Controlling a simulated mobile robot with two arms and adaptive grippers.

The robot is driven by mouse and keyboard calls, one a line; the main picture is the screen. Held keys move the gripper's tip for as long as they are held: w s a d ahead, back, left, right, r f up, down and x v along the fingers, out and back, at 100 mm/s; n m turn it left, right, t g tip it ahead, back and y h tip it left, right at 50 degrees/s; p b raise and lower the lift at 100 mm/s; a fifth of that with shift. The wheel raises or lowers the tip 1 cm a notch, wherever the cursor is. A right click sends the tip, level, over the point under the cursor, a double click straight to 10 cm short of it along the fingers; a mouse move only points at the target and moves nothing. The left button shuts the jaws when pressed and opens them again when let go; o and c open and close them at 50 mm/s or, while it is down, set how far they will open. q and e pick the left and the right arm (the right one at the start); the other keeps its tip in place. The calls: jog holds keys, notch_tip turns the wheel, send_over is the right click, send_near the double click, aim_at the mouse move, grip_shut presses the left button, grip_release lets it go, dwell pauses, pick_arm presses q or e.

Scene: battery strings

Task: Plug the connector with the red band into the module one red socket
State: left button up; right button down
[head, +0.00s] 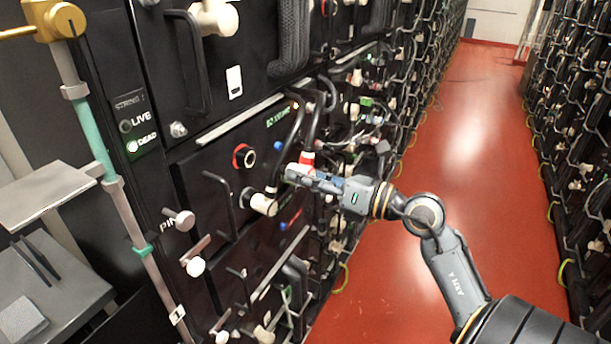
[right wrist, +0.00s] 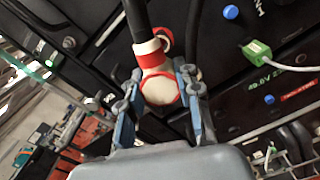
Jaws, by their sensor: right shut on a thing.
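The connector with the red band (head: 306,161) is a pale plug on a thick black cable. My right gripper (head: 298,175) is shut on it, just in front of the rack face. In the right wrist view the connector's pale body (right wrist: 159,87) sits between the two blue-grey fingers (right wrist: 158,80), with red and white bands by the cable. A red-ringed black socket (head: 244,156) is on the module front, to the left of the gripper and apart from the connector. Nothing is plugged into it. My left gripper does not show.
A white plug (head: 263,204) on a cable sits below the red socket. A black handle (head: 221,203) and white-knobbed pin (head: 182,220) stick out nearby. A green connector (right wrist: 257,52) is right of the gripper in the wrist view. The red aisle floor (head: 470,130) is clear.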

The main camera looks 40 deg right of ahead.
aim_at(280, 167)
jog(key=shift+w+r, duration=0.1)
jog(key=shift+w, duration=0.25)
jog(key=p+x, duration=0.2)
jog(key=x, duration=0.1)
jog(key=shift+w+a, duration=0.15)
jog(key=shift+p+x, duration=0.3)
jog(key=shift+x, duration=0.55)
jog(key=shift+p, duration=0.5)
dwell(0.7)
jog(key=shift+p+x, duration=0.8)
jog(key=shift+x, duration=0.95)
dwell(0.3)
